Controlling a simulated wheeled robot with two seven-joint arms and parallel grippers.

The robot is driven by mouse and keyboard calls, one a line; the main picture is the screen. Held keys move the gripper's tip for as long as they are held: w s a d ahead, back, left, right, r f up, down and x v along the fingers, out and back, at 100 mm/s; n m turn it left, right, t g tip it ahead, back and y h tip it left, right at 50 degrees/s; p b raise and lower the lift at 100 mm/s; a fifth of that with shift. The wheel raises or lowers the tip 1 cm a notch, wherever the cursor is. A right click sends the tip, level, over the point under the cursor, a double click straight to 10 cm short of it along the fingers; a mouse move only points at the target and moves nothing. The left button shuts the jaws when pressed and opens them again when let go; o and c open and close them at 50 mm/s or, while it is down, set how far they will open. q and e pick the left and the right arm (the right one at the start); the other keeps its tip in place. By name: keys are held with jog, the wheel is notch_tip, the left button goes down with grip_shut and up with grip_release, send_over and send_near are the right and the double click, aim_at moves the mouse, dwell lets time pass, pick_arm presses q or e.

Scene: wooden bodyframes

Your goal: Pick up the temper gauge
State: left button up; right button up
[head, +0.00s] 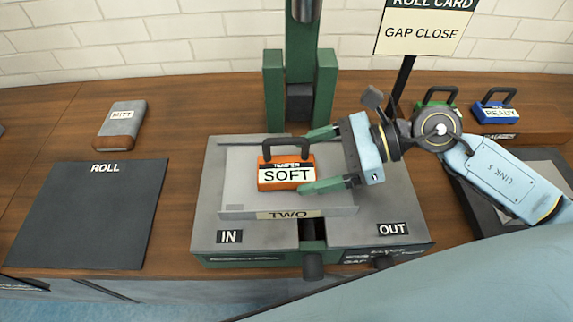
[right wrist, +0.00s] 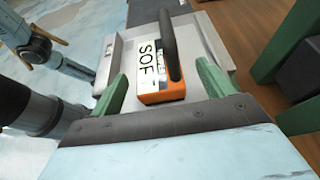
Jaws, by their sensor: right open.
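The temper gauge (head: 286,174) is an orange block with a dark handle and a white label reading SOFT. It sits on the grey plate marked TWO (head: 335,200), on top of the grey machine bed. My right gripper (head: 312,162) comes in from the right with its green fingers open, one on the far side and one on the near side of the gauge's right end. In the right wrist view the gauge (right wrist: 162,88) stands between and ahead of the two fingertips (right wrist: 163,86), not gripped.
A green upright frame (head: 274,90) stands behind the plate. A dark ROLL mat (head: 85,215) and a grey MITT block (head: 122,125) lie at left. Green (head: 432,106) and blue READY (head: 497,113) handled blocks stand at back right. A GAP CLOSE sign (head: 421,33) rises on a post.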

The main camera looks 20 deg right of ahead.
aim_at(292, 168)
jog(key=shift+x, duration=2.4)
jog(key=shift+s, duration=0.1)
jog(key=c, duration=1.1)
jog(key=shift+c, duration=1.1)
jog(key=shift+r, duration=0.15)
